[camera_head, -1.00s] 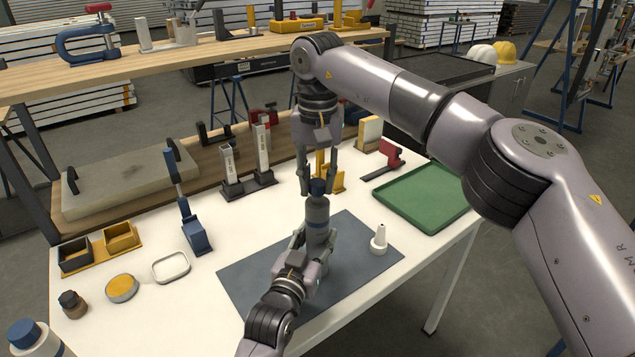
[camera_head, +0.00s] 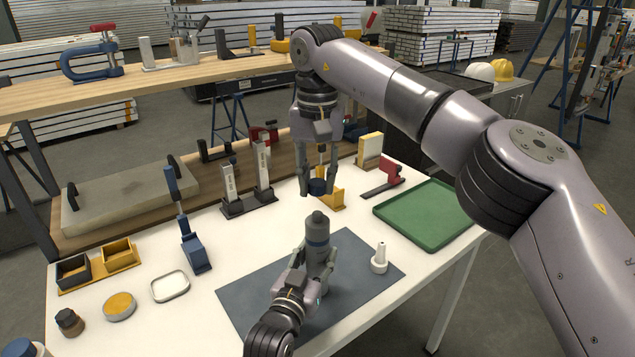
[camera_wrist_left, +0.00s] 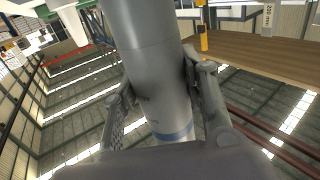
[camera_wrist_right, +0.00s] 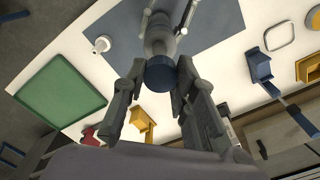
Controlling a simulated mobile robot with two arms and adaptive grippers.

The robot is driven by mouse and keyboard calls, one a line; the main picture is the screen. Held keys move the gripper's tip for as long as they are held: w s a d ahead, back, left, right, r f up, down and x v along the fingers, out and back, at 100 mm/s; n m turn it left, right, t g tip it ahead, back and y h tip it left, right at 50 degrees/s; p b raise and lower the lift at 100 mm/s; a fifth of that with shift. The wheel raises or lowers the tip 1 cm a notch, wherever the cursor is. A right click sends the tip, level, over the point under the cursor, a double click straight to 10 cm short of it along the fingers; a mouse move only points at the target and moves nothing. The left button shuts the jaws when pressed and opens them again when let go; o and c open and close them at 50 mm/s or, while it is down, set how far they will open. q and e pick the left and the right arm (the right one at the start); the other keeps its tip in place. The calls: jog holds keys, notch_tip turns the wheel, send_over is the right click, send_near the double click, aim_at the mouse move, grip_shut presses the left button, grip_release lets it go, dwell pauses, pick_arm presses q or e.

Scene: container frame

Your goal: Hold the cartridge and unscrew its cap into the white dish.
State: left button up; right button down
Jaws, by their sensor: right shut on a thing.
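The grey cartridge (camera_head: 317,232) with a blue band stands upright over the blue-grey mat (camera_head: 245,302). My left gripper (camera_head: 318,268) is shut around its body, and the left wrist view shows the fingers on both sides of the cartridge (camera_wrist_left: 150,60). The dark blue cap (camera_head: 317,187) is off the cartridge, a little above its bare neck. My right gripper (camera_head: 318,190) is shut on the cap and points down; the cap (camera_wrist_right: 160,73) also shows between its fingers in the right wrist view. The white dish (camera_head: 170,286) lies empty left of the mat.
A white nozzle (camera_head: 380,258) stands on the mat's right side. A green tray (camera_head: 430,213) is at the right. A blue clamp-like tool (camera_head: 193,250), a yellow-filled tin (camera_head: 119,306) and a brown-black jar (camera_head: 69,321) stand at the left.

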pick_arm(q)
jog(key=o, duration=0.5)
